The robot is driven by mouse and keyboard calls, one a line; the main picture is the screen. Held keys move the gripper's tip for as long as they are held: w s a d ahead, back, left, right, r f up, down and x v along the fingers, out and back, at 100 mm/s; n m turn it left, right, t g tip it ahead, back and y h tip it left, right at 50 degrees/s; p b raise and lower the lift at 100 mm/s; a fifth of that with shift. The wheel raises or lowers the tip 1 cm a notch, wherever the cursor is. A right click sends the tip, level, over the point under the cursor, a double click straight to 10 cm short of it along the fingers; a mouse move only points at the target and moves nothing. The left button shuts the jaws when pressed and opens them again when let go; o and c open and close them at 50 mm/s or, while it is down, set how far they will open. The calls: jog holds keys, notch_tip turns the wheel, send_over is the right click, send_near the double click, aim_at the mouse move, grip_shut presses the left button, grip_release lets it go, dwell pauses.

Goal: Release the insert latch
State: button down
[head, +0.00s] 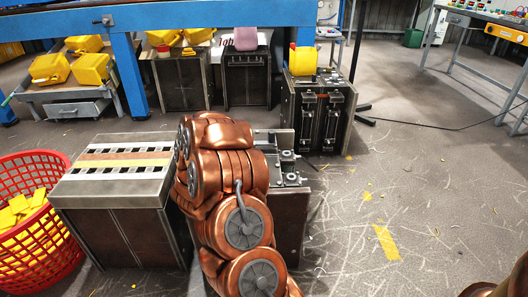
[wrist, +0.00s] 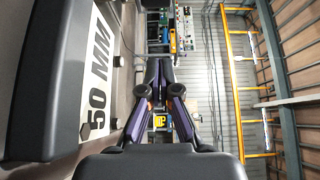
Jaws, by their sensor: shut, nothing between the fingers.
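My gripper (wrist: 159,72) shows in the wrist view with its dark purple fingers together and nothing between them. In the head view, my copper arm covers the middle and the gripper is hidden. Behind the arm stands a dark metal block (head: 291,225) with grey fittings (head: 290,165) on its top; one of these may be the insert latch, but I cannot tell.
A metal block with a striped top (head: 120,165) stands left of my arm, near a red basket (head: 40,245) with yellow pieces. Another block (head: 318,115) bears a yellow jerry can (head: 303,61). A blue frame (head: 200,15) crosses the back. The right floor is mostly clear.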

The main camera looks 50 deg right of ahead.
jog(key=d+b, duration=0.2)
jog(key=d, duration=0.7)
jog(key=shift+w+d, duration=0.1)
jog(key=shift+d, duration=0.3)
jog(key=shift+w+d+b, duration=0.35)
jog(key=shift+w+d, duration=0.45)
jog(key=shift+w, duration=0.3)
jog(key=shift+w+d, duration=0.4)
jog(key=shift+w+d+f+t+b, duration=0.1)
jog(key=shift+t+b, duration=0.2)
jog(key=shift+b, duration=0.35)
